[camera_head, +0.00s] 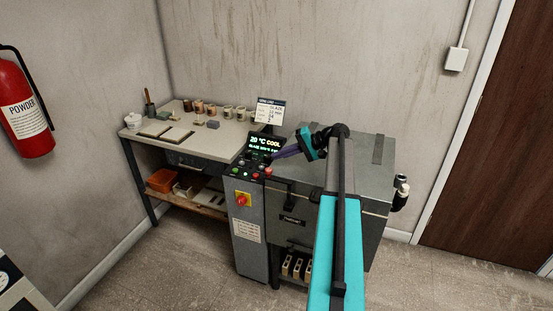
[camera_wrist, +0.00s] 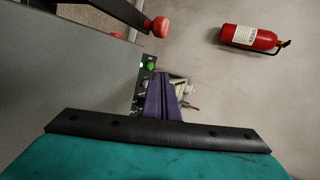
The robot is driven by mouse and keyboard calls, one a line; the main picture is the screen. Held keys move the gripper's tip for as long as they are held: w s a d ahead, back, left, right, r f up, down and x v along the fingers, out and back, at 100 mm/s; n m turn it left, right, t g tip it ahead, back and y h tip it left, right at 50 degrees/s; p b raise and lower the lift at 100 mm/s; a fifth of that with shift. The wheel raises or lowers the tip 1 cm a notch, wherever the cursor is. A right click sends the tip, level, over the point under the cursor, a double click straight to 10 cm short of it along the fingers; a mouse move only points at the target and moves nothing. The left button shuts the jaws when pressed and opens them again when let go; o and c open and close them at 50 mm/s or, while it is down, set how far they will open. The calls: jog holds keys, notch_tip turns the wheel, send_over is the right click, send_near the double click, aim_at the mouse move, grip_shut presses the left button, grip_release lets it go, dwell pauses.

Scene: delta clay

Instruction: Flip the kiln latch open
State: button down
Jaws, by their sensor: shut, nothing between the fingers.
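The grey kiln (camera_head: 375,165) stands right of the control pillar, with its lid down. A dark latch lever (camera_wrist: 110,12) with a red knob (camera_wrist: 161,27) shows at the top of the wrist view. In the head view, a small red knob (camera_head: 268,171) and a dark bar show at the kiln's front left edge. My gripper (camera_head: 277,156) is above the kiln's left side, its purple fingers pointing left towards the display. In the wrist view my gripper (camera_wrist: 163,80) is shut and empty, apart from the knob. My arm hides part of the kiln front.
The control pillar (camera_head: 248,225) has a lit display (camera_head: 265,143), buttons and a red rotary switch (camera_head: 243,199). A workbench (camera_head: 225,135) with pots and tools stands at the left. A fire extinguisher (camera_head: 24,110) hangs on the left wall. The floor in front is clear.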

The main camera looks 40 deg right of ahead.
jog(key=w+d+r+b, duration=0.2)
jog(key=w+d+r, duration=0.1)
jog(key=d, duration=0.5)
jog(key=shift+d+r, duration=0.2)
jog(key=shift+r, duration=0.55)
jog(key=shift+a+f, duration=0.1)
